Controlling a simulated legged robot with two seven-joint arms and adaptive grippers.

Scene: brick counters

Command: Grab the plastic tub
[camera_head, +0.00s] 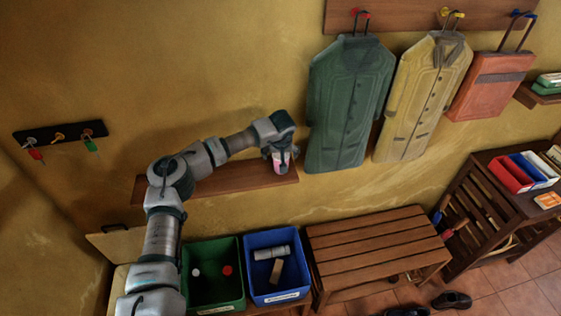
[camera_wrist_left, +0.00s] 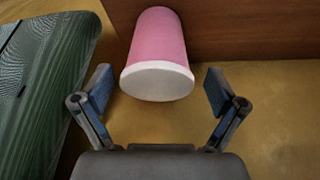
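The plastic tub (camera_wrist_left: 158,45) is pink with a white end and shows at the top middle of the left wrist view. In the head view the tub (camera_head: 280,165) is small and partly covered by my left gripper, at the right end of the wooden wall shelf. My left gripper (camera_wrist_left: 160,92) is open, with one finger on each side of the tub's white end. The tub lies just beyond the fingertips, and I see gaps between it and both fingers. In the head view my left gripper (camera_head: 281,152) points down at the shelf. My right gripper is not in view.
The wooden shelf (camera_head: 225,178) runs along the wall. A green coat (camera_head: 345,105) hangs close to the right of my gripper. A green bin (camera_head: 213,255) and a blue bin (camera_head: 277,240) stand below, beside a slatted bench (camera_head: 370,245).

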